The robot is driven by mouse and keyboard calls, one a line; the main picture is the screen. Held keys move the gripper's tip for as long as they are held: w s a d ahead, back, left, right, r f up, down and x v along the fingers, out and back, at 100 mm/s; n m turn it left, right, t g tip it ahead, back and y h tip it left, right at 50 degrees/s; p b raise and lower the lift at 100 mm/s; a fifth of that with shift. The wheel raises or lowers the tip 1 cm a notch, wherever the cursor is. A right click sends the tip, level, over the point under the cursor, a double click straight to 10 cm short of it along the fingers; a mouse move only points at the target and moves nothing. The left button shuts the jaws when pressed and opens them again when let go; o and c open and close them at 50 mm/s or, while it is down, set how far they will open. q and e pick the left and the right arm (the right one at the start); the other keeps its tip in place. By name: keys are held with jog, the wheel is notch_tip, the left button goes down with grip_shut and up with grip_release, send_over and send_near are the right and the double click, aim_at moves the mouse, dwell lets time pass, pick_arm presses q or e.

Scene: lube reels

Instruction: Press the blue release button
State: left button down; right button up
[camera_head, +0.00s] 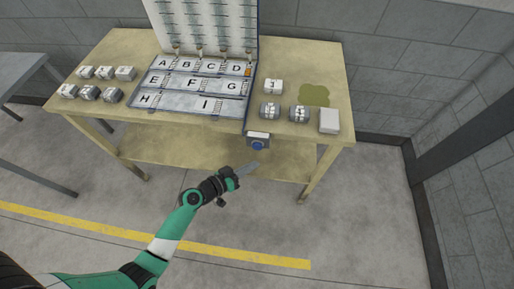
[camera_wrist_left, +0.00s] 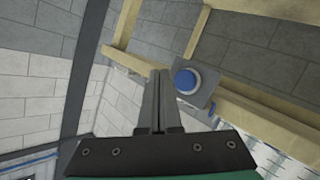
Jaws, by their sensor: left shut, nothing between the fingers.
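The blue release button (camera_head: 257,146) sits on a small grey box (camera_head: 267,139) at the table's front edge, below the lettered board. In the left wrist view the round blue button (camera_wrist_left: 186,81) has a pale ring and sits on a grey plate (camera_wrist_left: 206,97), just right of my fingertips. My left gripper (camera_head: 257,165) is shut and empty, in front of and below the button. Its fingers (camera_wrist_left: 160,73) are together in the left wrist view and look apart from the button. My right gripper is not in view.
The wooden table (camera_head: 325,57) holds a board with lettered compartments (camera_head: 188,104) and an upright white panel (camera_head: 205,22). Several small reels (camera_head: 88,93) stand at the left, more (camera_head: 270,110) at the right beside a white block (camera_head: 329,121). The floor in front is clear.

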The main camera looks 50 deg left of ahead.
aim_at(261, 149)
pick_arm(q)
jog(key=shift+w+a+b, duration=0.6)
jog(key=shift+w+a, duration=0.55)
jog(key=shift+w, duration=0.3)
dwell(1.0)
jog(key=shift+w+a+b, duration=0.25)
jog(key=shift+w+b, duration=0.05)
jog(key=shift+w+a+b, duration=0.3)
jog(key=shift+w+a, duration=0.05)
jog(key=shift+w, duration=0.05)
dwell(0.7)
dwell(0.3)
jog(key=shift+s+d, duration=0.6)
jog(key=shift+s, duration=0.1)
jog(key=shift+p, duration=0.3)
